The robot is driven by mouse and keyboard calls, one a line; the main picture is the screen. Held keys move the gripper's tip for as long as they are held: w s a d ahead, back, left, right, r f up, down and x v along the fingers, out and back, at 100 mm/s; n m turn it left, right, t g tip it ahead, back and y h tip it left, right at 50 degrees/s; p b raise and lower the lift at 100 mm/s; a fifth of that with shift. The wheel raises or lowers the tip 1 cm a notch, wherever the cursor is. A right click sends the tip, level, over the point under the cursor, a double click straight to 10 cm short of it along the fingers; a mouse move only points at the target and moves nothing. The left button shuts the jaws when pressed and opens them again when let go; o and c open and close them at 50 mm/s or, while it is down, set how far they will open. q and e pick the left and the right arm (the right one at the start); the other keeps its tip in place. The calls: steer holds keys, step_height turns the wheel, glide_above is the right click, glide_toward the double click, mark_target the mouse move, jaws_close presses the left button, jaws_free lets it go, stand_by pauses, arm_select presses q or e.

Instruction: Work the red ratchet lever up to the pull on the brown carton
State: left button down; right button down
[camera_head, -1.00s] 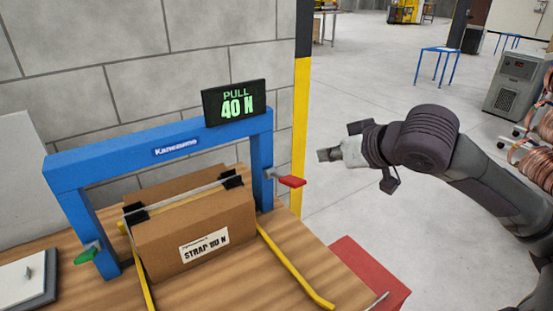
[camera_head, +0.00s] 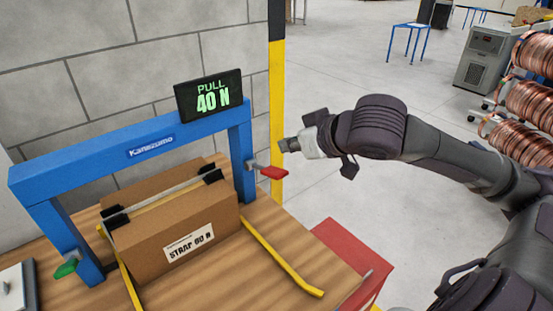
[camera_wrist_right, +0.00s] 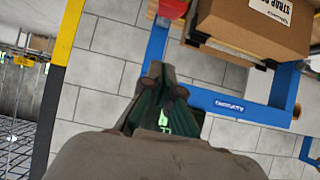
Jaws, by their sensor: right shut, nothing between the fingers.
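The red ratchet lever (camera_head: 273,172) sticks out from the right post of the blue frame (camera_head: 95,152); it also shows at the top of the right wrist view (camera_wrist_right: 172,8). The brown carton (camera_head: 150,243) stands under the frame with a strap over its top and a label starting "STRAP"; its number is hard to read. The display (camera_head: 209,96) reads "PULL 40 N". My right gripper (camera_head: 287,145) is shut and empty, just above and right of the lever in the head view, apart from it. Its fingers (camera_wrist_right: 158,75) are together in the wrist view. My left gripper is not in view.
A green handle (camera_head: 65,268) sits on the left post. A yellow strap (camera_head: 285,260) runs over the wooden bench (camera_head: 225,285). A red box (camera_head: 345,250) stands at the bench's right edge. A yellow and black post (camera_head: 277,105) rises behind the lever.

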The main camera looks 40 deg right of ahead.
steer(key=w+p, duration=0.1)
steer(key=p, duration=0.3)
glide_above(276, 172)
steer(key=w, duration=0.2)
steer(key=f, duration=0.4)
steer(key=shift+s, duration=0.2)
steer(key=shift+s+f, duration=0.25)
steer(key=shift+f, duration=0.3)
steer(key=shift+s+f, duration=0.2)
steer(key=shift+f, duration=0.35)
steer(key=shift+s+f, duration=0.4)
steer(key=shift+f, duration=0.3)
steer(key=shift+w, duration=0.1)
